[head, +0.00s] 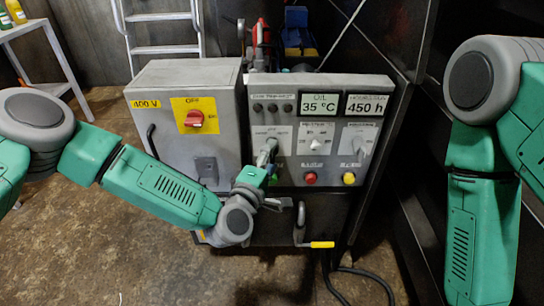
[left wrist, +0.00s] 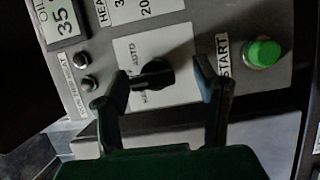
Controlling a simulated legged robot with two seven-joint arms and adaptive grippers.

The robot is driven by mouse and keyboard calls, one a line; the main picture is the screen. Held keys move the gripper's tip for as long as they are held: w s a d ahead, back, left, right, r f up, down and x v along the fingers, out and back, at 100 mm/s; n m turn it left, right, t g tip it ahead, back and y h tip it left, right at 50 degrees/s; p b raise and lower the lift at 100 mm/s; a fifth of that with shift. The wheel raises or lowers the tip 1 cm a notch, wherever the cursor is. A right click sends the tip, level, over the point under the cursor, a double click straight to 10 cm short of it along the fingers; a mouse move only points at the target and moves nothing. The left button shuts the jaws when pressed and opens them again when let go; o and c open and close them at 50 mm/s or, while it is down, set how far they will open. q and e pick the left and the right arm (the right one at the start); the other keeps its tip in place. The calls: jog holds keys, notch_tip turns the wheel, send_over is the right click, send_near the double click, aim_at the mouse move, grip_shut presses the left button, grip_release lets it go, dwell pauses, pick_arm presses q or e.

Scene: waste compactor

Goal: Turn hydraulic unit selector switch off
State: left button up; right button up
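A dark selector knob (left wrist: 154,73) on a pale plate with partly readable lettering, including "AUTO", shows in the left wrist view. I take it as the hydraulic unit selector, though its full label is not readable. In the head view, my left gripper (head: 267,152) is in front of the left part of the grey control panel (head: 318,84) and hides most of this selector. My right arm comes down at the right; its gripper is out of view.
A green START button (left wrist: 263,52) is close to one finger. The panel also has a white selector (head: 316,144), a red button (head: 310,178) and a yellow button (head: 349,178). A grey 400 V cabinet with a red switch (head: 194,119) stands left. A yellow-handled crank (head: 322,244) is below.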

pick_arm(q)
jog(key=shift+r, duration=0.1)
jog(key=shift+s, duration=0.3)
jog(key=v, duration=1.1)
jog(key=shift+s+a, duration=0.15)
